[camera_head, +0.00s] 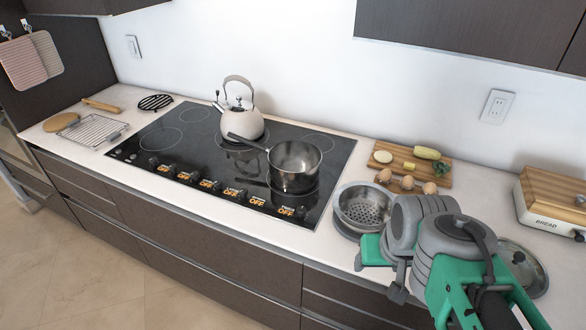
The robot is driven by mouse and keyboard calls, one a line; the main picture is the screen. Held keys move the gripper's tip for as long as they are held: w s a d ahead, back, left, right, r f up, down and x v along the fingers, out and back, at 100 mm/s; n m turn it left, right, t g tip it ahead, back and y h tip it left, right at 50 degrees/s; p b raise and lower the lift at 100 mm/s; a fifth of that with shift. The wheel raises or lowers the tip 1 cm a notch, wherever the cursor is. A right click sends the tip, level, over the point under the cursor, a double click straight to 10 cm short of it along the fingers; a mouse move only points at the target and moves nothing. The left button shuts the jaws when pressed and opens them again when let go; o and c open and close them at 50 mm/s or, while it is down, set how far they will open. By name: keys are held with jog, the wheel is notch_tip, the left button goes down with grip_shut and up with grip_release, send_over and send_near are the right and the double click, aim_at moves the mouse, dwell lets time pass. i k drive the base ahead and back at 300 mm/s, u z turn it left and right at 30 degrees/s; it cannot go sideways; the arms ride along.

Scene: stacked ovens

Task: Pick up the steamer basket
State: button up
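The steamer basket (350,197) is a round metal bowl with holes in its bottom. It stands on the white counter to the right of the cooktop, and its lower right side is partly hidden by my arm. My gripper (376,254) is beside the basket, at its near right side in the picture. The arm covers much of the gripper, so I cannot tell whether its fingers are open or shut, or whether they touch the basket.
A saucepan (294,166) and a white kettle (241,124) stand on the black cooktop (190,150). A cutting board (436,172) with eggs and vegetables lies behind the basket. A bread box (553,208) and a glass lid (533,276) are to the right. A wire rack (95,131) lies far left.

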aim_at(361, 208)
jog(key=u, duration=0.35)
jog(key=k, duration=0.5)
jog(key=u, duration=1.15)
jog(key=i, duration=0.75)
jog(key=z, duration=0.8)
jog(key=i, duration=0.4)
jog(key=z, duration=0.35)
